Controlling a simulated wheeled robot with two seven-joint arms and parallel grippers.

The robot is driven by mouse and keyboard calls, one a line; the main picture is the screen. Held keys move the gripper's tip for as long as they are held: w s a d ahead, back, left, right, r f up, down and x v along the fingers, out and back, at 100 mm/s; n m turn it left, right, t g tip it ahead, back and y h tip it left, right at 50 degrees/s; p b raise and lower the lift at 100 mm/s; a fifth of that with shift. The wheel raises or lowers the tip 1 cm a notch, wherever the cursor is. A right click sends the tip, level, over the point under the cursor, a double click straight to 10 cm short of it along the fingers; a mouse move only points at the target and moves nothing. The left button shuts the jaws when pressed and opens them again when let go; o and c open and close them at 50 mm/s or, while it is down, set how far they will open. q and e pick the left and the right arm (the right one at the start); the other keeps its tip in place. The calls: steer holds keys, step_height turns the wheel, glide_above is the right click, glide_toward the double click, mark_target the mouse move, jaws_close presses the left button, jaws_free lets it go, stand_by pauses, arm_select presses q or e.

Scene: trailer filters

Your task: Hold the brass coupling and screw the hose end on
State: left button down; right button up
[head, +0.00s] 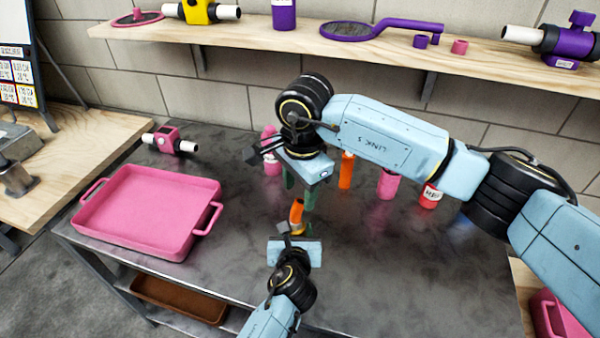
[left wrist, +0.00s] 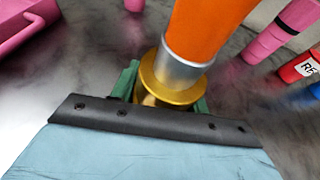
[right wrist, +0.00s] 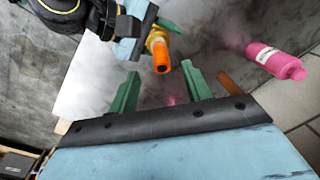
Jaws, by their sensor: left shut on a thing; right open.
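My left gripper (head: 298,238) is shut on the brass coupling (left wrist: 170,88), near the front middle of the metal bench. The coupling's round flange shows above the green fingers in the left wrist view. The orange hose end (left wrist: 205,28) stands on the coupling, its silver collar meeting the flange; whether the threads are engaged cannot be told. The hose end also shows in the head view (head: 296,211). My right gripper (head: 300,188) is open and empty above it. In the right wrist view the hose end (right wrist: 161,58) lies between and beyond the parted green fingers (right wrist: 163,84).
A pink tray (head: 140,190) fills the bench's left side, with a pink valve (head: 170,140) behind it. Several bottles and an orange cylinder (head: 346,170) stand behind my right gripper. A wooden shelf (head: 350,50) crosses the back. The bench's right front is clear.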

mark_target(298, 204)
steer(key=f, duration=0.7)
steer(key=shift+w+a+f, duration=0.15)
steer(key=shift+w+a, duration=0.05)
steer(key=shift+w, duration=0.05)
jaws_close()
steer(key=m, duration=0.5)
steer(key=shift+s, duration=0.15)
steer(key=shift+m, duration=0.3)
steer(key=shift+f, duration=0.1)
stand_by(0.5)
steer(key=shift+c, duration=0.2)
jaws_free()
